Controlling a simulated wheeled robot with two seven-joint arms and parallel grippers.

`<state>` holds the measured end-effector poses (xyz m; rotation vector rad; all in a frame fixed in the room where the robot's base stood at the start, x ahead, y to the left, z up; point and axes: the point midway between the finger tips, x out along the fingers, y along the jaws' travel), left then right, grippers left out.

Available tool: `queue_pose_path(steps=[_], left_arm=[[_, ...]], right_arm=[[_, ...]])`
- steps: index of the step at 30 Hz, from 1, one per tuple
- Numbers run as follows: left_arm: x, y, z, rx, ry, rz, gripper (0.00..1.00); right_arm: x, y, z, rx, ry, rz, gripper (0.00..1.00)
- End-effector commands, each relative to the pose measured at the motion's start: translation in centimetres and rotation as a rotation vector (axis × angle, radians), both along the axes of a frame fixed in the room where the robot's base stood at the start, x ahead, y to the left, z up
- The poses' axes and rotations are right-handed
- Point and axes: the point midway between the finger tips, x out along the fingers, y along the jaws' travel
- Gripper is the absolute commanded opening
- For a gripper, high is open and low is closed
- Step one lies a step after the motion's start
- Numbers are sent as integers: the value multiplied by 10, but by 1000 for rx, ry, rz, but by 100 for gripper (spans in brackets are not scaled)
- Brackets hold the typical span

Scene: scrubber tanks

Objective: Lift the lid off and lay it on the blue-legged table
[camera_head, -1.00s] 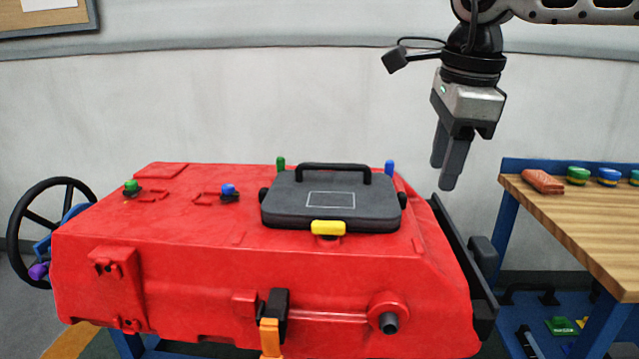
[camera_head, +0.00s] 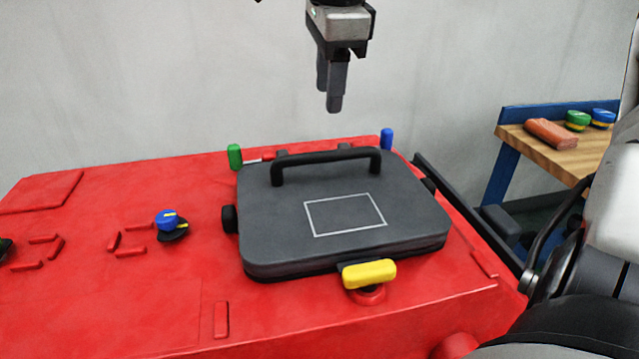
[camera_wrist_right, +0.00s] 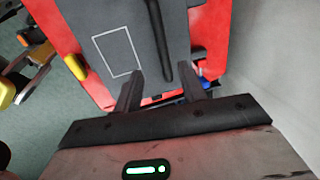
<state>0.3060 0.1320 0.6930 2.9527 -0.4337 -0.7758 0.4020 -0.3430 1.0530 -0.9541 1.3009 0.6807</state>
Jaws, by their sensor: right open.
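The dark grey lid (camera_head: 270,225) lies flat on the red tank (camera_head: 110,285), with a white outlined rectangle on top. Its black bar handle (camera_head: 328,164) stands along the far edge. A yellow latch (camera_head: 369,273) is at the lid's front edge, with a green peg (camera_head: 234,156) and a blue peg (camera_head: 386,139) behind it. My right gripper (camera_head: 333,108) is open and empty, pointing down above and behind the handle. In the right wrist view the fingers (camera_wrist_right: 165,88) point toward the lid (camera_wrist_right: 150,25) and handle (camera_wrist_right: 160,45). The blue-legged table (camera_head: 560,158) stands at the right. My left gripper is out of view.
On the table are a reddish-brown block (camera_head: 551,133), a green-topped item (camera_head: 577,120) and a blue-topped item (camera_head: 602,117). A blue knob (camera_head: 168,221) sits on the tank left of the lid. A black rail (camera_head: 470,205) runs along the tank's right side.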

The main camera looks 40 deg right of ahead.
Motion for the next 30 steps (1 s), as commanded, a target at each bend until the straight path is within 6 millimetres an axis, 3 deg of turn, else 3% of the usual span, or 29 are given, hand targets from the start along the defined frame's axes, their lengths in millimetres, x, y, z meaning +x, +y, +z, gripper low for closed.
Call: queue_pose_path(steps=[3, 9, 17, 25, 30], left_arm=[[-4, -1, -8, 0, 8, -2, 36], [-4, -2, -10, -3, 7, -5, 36], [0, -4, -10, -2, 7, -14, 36], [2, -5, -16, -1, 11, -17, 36], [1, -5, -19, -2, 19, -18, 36]], right_arm=[[4, -3, -30, 3, 7, 0, 41], [11, -7, -67, 2, 5, 0, 41], [15, -9, -86, 2, 2, -2, 41], [24, -16, -123, 2, 3, -1, 41], [26, -18, -132, 2, 0, -1, 41]])
